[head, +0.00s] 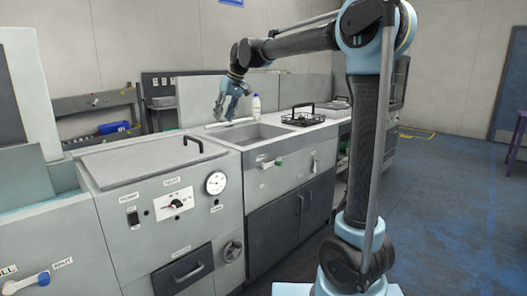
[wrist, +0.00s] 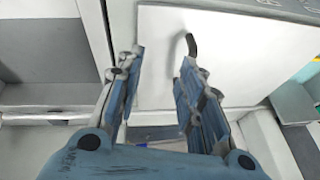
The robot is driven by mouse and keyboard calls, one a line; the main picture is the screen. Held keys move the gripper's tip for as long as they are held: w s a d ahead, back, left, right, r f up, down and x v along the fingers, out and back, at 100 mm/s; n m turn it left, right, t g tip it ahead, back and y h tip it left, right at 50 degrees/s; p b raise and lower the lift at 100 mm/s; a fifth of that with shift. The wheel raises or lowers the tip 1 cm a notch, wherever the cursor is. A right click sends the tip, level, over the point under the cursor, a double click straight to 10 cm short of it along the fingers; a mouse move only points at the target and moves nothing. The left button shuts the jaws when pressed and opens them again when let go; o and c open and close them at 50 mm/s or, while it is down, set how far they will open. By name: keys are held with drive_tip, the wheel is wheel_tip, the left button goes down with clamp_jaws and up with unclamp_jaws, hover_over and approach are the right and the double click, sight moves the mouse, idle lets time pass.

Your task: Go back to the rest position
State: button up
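My gripper (head: 226,112) hangs fingers-down above the left part of the sink counter in the head view. In the wrist view my gripper (wrist: 160,62) has its two blue fingers spread apart with nothing held between them. A pale panel (wrist: 235,65) with a dark curved handle (wrist: 191,45) shows beyond the fingers in the wrist view; the handle appears near the right fingertip.
The sink basin (head: 243,135) is below my gripper. A black wire rack (head: 303,115) sits on the counter to the right. A grey machine (head: 160,205) with a lid, gauge and knobs stands at left front. The blue floor (head: 440,220) at right is mostly clear.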

drive_tip(key=s+d+f+m+h, duration=0.1)
drive_tip(key=s+d+f, duration=0.25)
drive_tip(key=d, duration=0.45)
drive_tip(key=s+d+f+m, duration=0.1)
drive_tip(key=s+d+f, duration=0.3)
drive_tip(key=d, duration=0.5)
drive_tip(key=s+d+f+m+h, duration=0.1)
drive_tip(key=s+d+f+m, duration=0.1)
drive_tip(key=s+d, duration=0.45)
drive_tip(key=s+d+f+m+h, duration=0.2)
drive_tip(key=s+d+f+m, duration=0.2)
drive_tip(key=s+d+f, duration=1.3)
wheel_tip(320, 180, down, 4)
drive_tip(key=shift+s+d+r, duration=0.2)
drive_tip(key=shift+s, duration=0.7)
